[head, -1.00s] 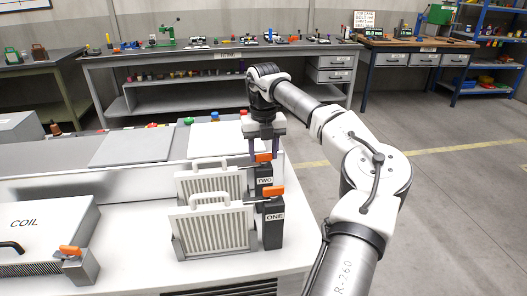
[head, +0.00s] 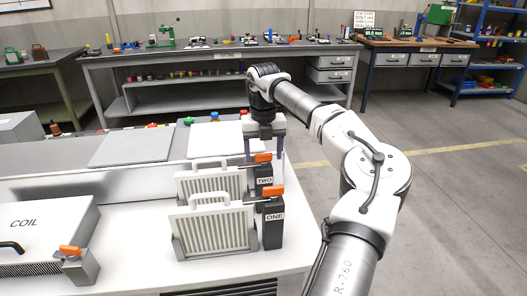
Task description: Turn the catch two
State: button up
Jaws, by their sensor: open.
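The catch two is an orange handle (head: 263,157) on top of a dark post labelled TWO (head: 265,181), to the right of the rear white grille panel (head: 205,183). My gripper (head: 264,156) points down over this post with its jaws open. One finger shows on each side of the orange handle in the picture; I cannot tell whether they touch it. In front stands a similar post labelled ONE (head: 273,230) with its own orange handle (head: 271,192), beside the front white grille panel (head: 214,230).
A box labelled COIL (head: 35,235) with an orange catch (head: 70,250) lies at the left of the white bench (head: 130,270). Flat lids (head: 132,148) lie behind the panels. A long workbench (head: 215,60) with small items stands at the back. The floor to the right is clear.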

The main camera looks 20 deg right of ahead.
aim_at(264, 154)
notch_tip(264, 154, up, 14)
jog(key=b, duration=0.1)
dwell(0.5)
jog(key=shift+f, duration=0.1)
